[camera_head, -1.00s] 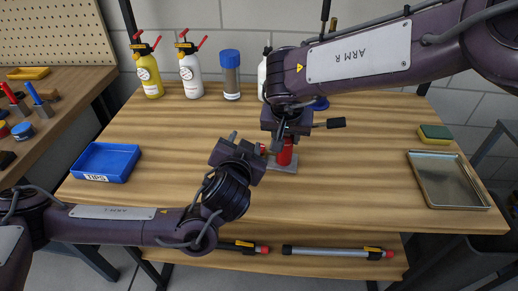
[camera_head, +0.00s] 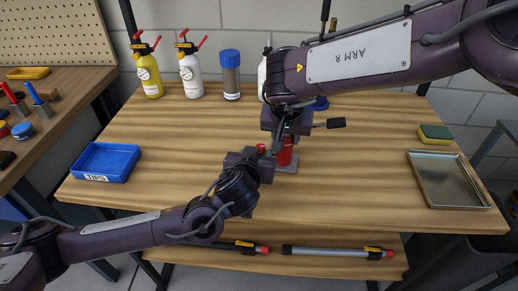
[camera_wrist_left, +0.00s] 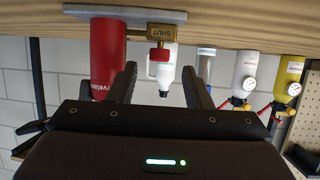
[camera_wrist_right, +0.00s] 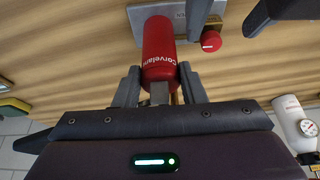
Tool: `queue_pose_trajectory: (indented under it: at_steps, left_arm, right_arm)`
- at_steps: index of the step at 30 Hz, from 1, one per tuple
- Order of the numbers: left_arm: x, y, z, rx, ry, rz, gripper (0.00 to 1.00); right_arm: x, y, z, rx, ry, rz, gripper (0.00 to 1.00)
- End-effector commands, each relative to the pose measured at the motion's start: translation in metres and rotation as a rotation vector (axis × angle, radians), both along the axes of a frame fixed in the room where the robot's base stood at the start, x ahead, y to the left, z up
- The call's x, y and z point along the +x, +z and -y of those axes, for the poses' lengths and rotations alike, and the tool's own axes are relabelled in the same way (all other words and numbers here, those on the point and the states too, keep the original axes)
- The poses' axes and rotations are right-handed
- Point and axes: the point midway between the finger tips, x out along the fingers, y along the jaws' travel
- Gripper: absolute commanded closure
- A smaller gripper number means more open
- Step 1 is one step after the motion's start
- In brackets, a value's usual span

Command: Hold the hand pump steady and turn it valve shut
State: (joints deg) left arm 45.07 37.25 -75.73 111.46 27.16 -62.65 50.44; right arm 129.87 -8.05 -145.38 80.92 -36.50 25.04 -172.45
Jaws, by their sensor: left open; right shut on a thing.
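The hand pump has a red cylinder (camera_head: 285,154) standing on a grey base plate (camera_head: 288,167) on the bench. Its brass valve body (camera_wrist_left: 150,33) reads SHUT in the left wrist view and carries a round red knob (camera_wrist_left: 160,54); the knob also shows in the right wrist view (camera_wrist_right: 211,41). My right gripper (camera_wrist_right: 160,88) is shut on the upper part of the red pump body. My left gripper (camera_wrist_left: 160,78) is open and low beside the pump, its fingers to either side of the knob's line and seemingly not touching it. My arms partly cover the pump in the head view.
A blue tray (camera_head: 83,174) lies at left and a metal tray (camera_head: 444,201) at right, with a sponge (camera_head: 436,133) behind it. A yellow bottle (camera_head: 151,78), a white bottle (camera_head: 190,76) and a blue-capped jar (camera_head: 230,83) line the back. The bench's front left is clear.

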Motion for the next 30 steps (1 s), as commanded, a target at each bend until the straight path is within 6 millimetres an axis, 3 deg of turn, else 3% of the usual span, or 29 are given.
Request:
queue_pose_trajectory:
  at_steps: [7,18,28,30]
  left_arm:
    - [0.027,-0.011,0.003,0.000,-0.001,0.001,0.55]
    - [0.032,-0.012,0.004,-0.001,-0.002,0.001,0.56]
    - [0.032,-0.012,0.003,0.000,-0.001,0.001,1.00]
    - [0.031,-0.012,0.003,0.000,-0.001,0.001,1.00]
  right_arm:
    - [0.001,0.001,0.000,0.001,0.000,0.002,1.00]
    - [0.001,0.001,0.000,0.001,0.000,0.002,1.00]
    - [0.001,0.001,0.000,0.001,-0.001,0.003,1.00]
    - [0.001,0.001,0.000,0.001,-0.001,0.003,1.00]
